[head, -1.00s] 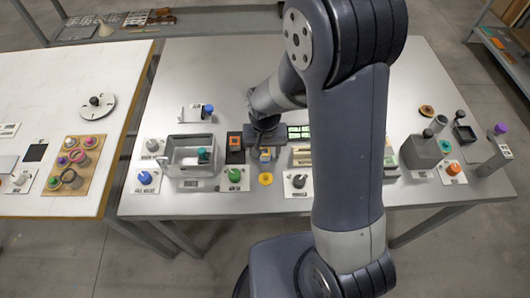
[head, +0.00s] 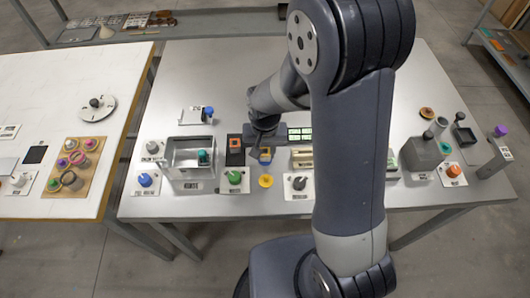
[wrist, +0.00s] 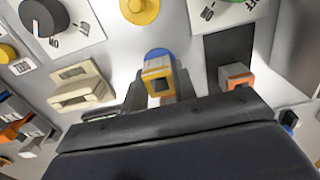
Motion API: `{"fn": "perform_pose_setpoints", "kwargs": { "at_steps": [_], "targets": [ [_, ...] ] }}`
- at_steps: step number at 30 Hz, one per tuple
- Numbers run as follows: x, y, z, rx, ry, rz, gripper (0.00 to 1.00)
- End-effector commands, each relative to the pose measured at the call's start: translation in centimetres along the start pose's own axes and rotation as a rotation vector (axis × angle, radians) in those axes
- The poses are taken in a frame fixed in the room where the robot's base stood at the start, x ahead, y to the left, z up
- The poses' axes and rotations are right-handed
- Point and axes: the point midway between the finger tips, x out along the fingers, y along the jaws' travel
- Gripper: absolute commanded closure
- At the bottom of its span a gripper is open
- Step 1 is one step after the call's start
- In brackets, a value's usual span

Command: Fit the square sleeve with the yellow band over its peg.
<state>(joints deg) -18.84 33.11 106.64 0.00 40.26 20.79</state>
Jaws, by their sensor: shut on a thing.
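The square sleeve with the yellow band (wrist: 160,86) is a grey block with a square opening. It sits between the fingers of my gripper (wrist: 155,92) in the wrist view, and the gripper is shut on it. A blue round piece (wrist: 157,55) shows just behind the sleeve. In the head view the sleeve (head: 265,157) is below my gripper (head: 265,145), partly hidden by it. I cannot tell whether it touches the table. I cannot make out which peg belongs to it.
An orange-banded square sleeve (wrist: 236,78) stands close by on a dark plate (wrist: 228,48). A yellow disc (head: 265,181) lies in front of the sleeve.

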Motion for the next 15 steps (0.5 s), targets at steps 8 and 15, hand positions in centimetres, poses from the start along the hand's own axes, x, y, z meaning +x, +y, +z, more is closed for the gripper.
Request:
{"fn": "perform_pose_setpoints", "kwargs": {
  "at_steps": [8,15],
  "targets": [
    [-5.0,0.0,-0.1,0.0,0.006,-0.002,0.95],
    [-8.6,-0.1,0.2,-0.001,0.002,-0.001,0.95]
  ]
}}
